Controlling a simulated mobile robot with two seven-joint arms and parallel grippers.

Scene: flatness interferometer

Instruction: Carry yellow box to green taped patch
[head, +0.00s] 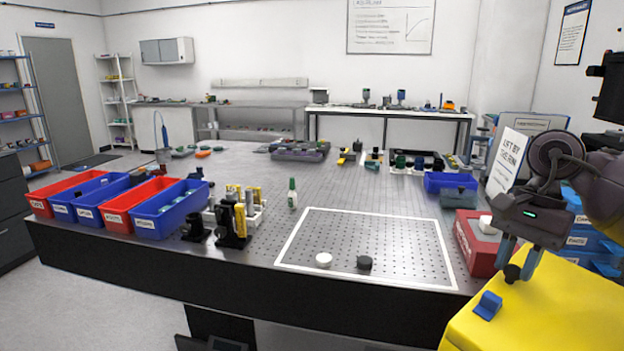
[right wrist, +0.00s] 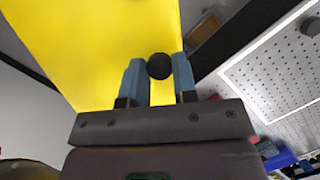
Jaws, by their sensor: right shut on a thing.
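The yellow box (head: 565,305) fills the lower right corner of the head view, beside the right end of the table. A small blue piece (head: 487,305) sits on its top. My right gripper (head: 518,268) is over the box, its fingers shut on a round black knob (head: 512,273) at the box's top. In the right wrist view the knob (right wrist: 159,66) sits between the two blue-grey fingers, with the yellow surface (right wrist: 95,45) behind. What is under the box is out of view. No green taped patch shows. My left gripper is not in view.
The large metal table (head: 250,175) stands left of the box. It carries red and blue bins (head: 165,212), a white-outlined perforated area (head: 385,235) and black-and-yellow fixtures (head: 235,222). A red box (head: 478,255) and blue bins (head: 583,240) are near my right arm. Floor (head: 85,275) shows at left.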

